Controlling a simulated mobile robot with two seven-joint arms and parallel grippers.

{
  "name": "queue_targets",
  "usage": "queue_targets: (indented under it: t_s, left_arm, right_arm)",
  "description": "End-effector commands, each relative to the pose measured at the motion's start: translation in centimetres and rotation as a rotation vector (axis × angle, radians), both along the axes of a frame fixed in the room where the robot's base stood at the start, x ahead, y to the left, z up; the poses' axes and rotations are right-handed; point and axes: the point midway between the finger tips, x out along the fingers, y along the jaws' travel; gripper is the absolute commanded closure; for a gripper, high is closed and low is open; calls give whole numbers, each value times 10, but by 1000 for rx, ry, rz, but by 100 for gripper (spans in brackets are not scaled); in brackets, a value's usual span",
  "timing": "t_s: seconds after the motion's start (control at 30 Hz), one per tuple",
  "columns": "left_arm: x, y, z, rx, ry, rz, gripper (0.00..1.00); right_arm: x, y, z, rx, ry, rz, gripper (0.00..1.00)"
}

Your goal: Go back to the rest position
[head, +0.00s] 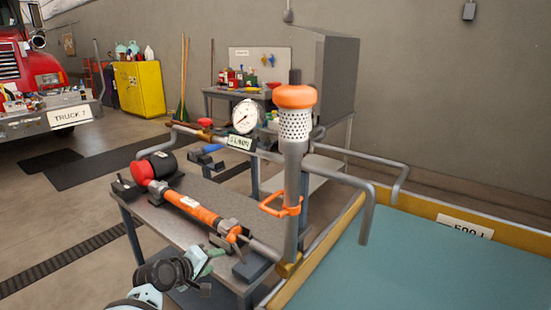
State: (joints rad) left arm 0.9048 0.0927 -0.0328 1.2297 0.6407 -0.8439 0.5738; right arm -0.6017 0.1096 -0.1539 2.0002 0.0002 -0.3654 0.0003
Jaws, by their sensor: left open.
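My left gripper (207,270) is at the bottom of the head view, low and left of centre, beside the near end of the grey bench (185,232). It is open, and I see nothing held in it. An orange cylinder with metal ends (192,207) lies along the bench, with a red and black round part (150,168) at its far end. The left gripper is just in front of the cylinder's near end; whether they touch I cannot tell. My right gripper is not in view.
An upright pipe (292,180) with an orange-topped strainer and a dial gauge (246,117) rises right of the bench. A yellow-rimmed blue-green tank (440,260) fills the lower right. A red truck (40,75) and yellow cabinet (140,88) stand behind.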

Motion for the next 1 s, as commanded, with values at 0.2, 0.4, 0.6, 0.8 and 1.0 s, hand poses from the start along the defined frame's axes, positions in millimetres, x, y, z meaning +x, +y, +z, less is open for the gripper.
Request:
queue_targets:
  t_s: [0.2,0.4,0.6,0.8,1.0]
  left_arm:
    - [-80,7,-80,194,7,-31,53]
    - [-161,9,-131,366,5,-86,53]
    - [-249,9,-164,526,-4,-163,53]
    - [-339,5,-176,673,-20,-258,53]
    - [-425,0,-171,802,-45,-361,53]
  right_arm:
    - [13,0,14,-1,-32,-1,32]
    - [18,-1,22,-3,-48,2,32]
    - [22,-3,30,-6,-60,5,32]
    - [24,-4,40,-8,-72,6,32]
    - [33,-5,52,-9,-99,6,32]
